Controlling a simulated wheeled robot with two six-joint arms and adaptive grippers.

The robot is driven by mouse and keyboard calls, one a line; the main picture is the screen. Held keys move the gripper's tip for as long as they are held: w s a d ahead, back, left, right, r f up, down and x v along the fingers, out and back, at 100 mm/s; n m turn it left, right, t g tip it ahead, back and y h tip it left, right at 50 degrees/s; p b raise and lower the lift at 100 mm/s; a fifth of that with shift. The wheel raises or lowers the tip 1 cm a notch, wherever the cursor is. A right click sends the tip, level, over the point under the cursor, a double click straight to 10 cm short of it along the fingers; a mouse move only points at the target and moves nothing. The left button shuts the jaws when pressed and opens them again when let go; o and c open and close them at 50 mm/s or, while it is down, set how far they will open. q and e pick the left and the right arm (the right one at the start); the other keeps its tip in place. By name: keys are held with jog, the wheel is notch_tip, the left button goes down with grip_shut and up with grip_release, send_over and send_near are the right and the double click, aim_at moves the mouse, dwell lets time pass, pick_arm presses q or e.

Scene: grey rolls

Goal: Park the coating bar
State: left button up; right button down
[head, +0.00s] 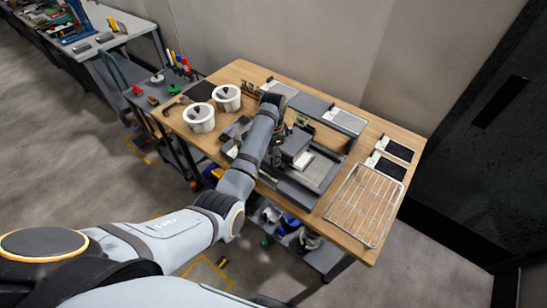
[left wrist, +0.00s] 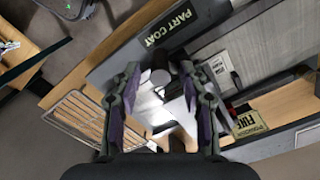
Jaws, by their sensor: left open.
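A dark grey coating unit (head: 326,185) with a pale bed stands near the front edge of the wooden table. A dark block with a white face (head: 301,158) sits over its middle. My left gripper (head: 281,132) is above this unit, partly hidden by my arm. In the left wrist view the left gripper (left wrist: 160,80) is open, its fingers spread to either side of a small grey round end (left wrist: 160,77) and a white part (left wrist: 150,107). I cannot tell whether the round end belongs to the coating bar. My right gripper is out of view.
A wire rack (head: 364,204) lies at the right of the table. Two white tubs (head: 200,118) stand at the left. A long grey raised platform (head: 309,105) runs along the back. Dark panels (head: 396,150) lie at the far right. A "FINE" label (left wrist: 250,123) stands beside the right finger.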

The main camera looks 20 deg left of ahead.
pick_arm(q)
jog(key=shift+f, duration=1.45)
grip_shut()
